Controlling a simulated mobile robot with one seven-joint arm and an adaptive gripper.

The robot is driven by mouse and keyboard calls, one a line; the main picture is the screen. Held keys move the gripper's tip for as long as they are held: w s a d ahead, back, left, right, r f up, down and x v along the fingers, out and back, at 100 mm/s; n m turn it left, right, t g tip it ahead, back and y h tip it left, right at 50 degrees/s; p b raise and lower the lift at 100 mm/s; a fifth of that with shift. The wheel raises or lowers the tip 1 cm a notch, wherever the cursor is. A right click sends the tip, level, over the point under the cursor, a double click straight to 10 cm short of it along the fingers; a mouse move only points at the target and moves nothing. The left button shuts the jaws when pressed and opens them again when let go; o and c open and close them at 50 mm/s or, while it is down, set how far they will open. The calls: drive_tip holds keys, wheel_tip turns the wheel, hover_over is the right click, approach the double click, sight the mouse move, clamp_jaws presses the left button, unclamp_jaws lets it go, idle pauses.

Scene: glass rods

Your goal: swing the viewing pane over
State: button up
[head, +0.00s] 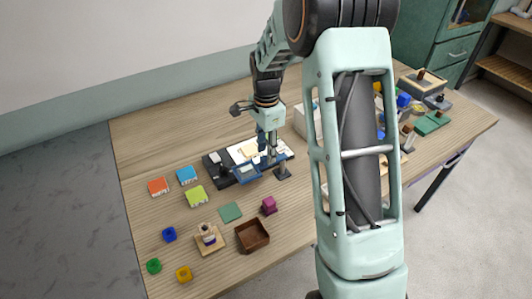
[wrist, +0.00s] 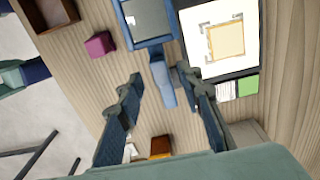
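The viewing pane (head: 247,173) is a blue-framed grey panel at the front of a black base (head: 218,166) on the table. In the wrist view the pane (wrist: 148,22) is at the top, with a blue tab (wrist: 163,88) extending below it. A white sheet with a tan square (wrist: 226,42) lies bare beside the pane. My gripper (wrist: 160,82) is open, its two dark fingers apart on either side of the tab. Whether either finger touches the tab I cannot tell. In the head view my gripper (head: 268,150) is over the base, partly hiding it.
A magenta block (head: 269,205) and an open brown box (head: 252,236) stand in front. Orange (head: 158,187), blue (head: 187,175) and green (head: 195,197) labelled blocks lie left. A small dark stand (head: 282,173) is close to the pane's right. My arm hides part of the table's right side.

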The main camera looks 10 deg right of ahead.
drive_tip(key=shift+f, duration=1.15)
clamp_jaws()
